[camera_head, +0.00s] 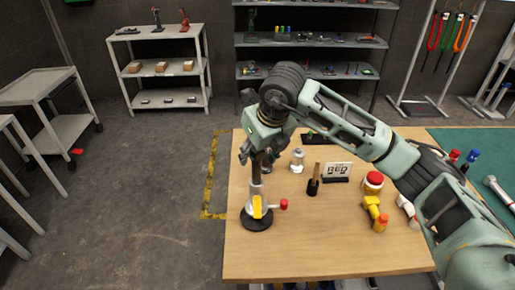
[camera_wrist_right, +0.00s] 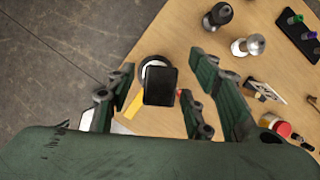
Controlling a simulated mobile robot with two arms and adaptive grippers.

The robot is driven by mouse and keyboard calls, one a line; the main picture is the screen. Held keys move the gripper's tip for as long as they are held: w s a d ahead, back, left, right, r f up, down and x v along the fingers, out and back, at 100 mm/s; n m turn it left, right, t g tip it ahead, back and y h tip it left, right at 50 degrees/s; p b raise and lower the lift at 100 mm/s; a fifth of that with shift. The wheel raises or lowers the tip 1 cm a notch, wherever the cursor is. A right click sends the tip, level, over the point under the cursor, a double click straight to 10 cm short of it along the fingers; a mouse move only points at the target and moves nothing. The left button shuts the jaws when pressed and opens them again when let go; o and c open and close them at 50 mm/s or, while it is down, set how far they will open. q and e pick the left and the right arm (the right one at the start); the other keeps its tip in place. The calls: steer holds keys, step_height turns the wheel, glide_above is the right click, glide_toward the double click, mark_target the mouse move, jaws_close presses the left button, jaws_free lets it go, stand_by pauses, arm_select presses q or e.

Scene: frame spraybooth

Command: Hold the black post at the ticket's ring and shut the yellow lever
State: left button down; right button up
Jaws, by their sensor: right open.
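The black post (camera_head: 257,170) stands upright in a grey clamp on a round black base (camera_head: 257,222) at the table's front left. The yellow lever (camera_head: 257,207) is on the clamp's front, with a red knob (camera_head: 284,204) to its right. My right gripper (camera_head: 260,148) is at the post's upper part. In the right wrist view the post's dark top (camera_wrist_right: 160,85) lies between my open fingers, with gaps showing; the yellow lever (camera_wrist_right: 136,107) is partly hidden. A white card (camera_head: 339,169) with a printed word stands in a black holder; its word seems to be RED. My left gripper is out of view.
On the wooden table (camera_head: 310,250) stand a dark wooden-handled tool (camera_head: 314,182), a white-grey bottle (camera_head: 297,160), a red-topped jar (camera_head: 373,181) and a yellow part with red ends (camera_head: 377,213). The table's front middle is clear. Shelves (camera_head: 165,68) stand behind.

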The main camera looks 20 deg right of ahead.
steer(key=shift+c, duration=0.2)
jaws_close()
steer(key=shift+r, duration=0.55)
stand_by(0.7)
steer(key=shift+b, duration=0.55)
stand_by(2.1)
